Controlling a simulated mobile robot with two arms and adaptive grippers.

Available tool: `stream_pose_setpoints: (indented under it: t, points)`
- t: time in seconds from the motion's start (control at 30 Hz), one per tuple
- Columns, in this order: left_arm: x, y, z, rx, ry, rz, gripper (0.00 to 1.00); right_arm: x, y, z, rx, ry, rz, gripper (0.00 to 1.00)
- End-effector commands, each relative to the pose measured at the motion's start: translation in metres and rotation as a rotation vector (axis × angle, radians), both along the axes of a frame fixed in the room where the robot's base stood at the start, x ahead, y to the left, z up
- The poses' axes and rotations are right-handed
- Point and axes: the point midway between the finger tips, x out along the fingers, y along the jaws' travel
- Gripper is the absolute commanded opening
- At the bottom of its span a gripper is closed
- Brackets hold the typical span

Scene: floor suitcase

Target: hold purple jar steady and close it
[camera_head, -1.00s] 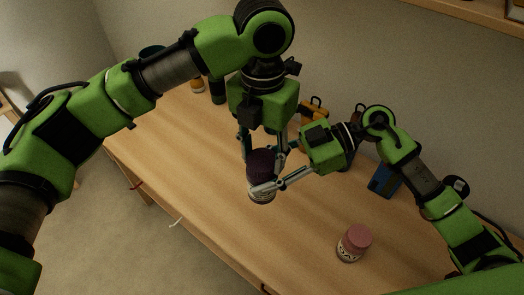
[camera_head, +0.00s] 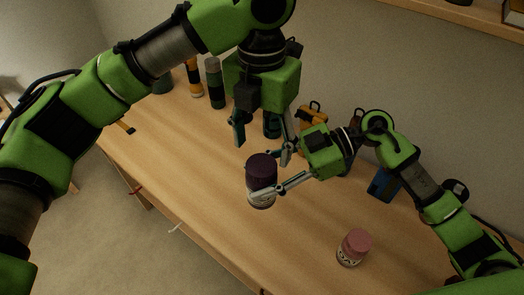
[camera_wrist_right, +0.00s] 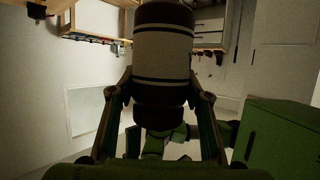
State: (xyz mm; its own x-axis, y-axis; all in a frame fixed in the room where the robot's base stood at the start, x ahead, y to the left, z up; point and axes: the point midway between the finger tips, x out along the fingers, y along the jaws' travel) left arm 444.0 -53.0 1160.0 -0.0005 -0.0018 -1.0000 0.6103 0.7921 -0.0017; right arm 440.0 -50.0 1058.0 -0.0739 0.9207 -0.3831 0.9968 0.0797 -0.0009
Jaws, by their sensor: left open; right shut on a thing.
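The purple jar (camera_head: 261,196) has a dark purple lid (camera_head: 261,166) on top and a pale label. It stands upright or nearly so, over the table. My right gripper (camera_head: 267,186) is shut around its body from the right. In the right wrist view the jar (camera_wrist_right: 162,55) fills the space between the fingers, with dark bands at both ends of the label. My left gripper (camera_head: 262,144) is open, pointing down, above and behind the lid and apart from it. How tightly the lid sits cannot be told, nor whether the jar's base touches the table.
A pink-lidded jar (camera_head: 354,248) stands at the front right of the wooden table (camera_head: 205,180). A blue object (camera_head: 383,185) and a yellow object (camera_head: 313,114) are behind my right arm. Bottles (camera_head: 214,84) stand at the back left. The front left tabletop is clear.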

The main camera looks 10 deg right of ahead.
Motion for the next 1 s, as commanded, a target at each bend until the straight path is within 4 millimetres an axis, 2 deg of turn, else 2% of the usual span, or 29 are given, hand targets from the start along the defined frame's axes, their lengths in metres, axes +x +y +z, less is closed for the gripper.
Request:
stream_pose_setpoints:
  t: [0.33,0.47,0.67,1.0]
  points:
    - [0.000,0.000,0.002,0.000,0.001,0.011,0.56,0.000,0.000,0.001,0.002,-0.001,-0.001,0.00]
    - [0.000,0.000,0.003,0.001,0.001,0.102,0.56,0.000,0.000,0.001,0.002,-0.001,-0.001,0.00]
    - [0.000,0.000,0.007,0.000,-0.001,0.443,0.56,0.000,0.000,0.001,0.002,-0.001,-0.001,0.00]
    - [-0.001,0.001,0.016,0.002,-0.001,1.145,0.56,0.000,0.000,0.001,0.002,-0.001,-0.001,0.00]
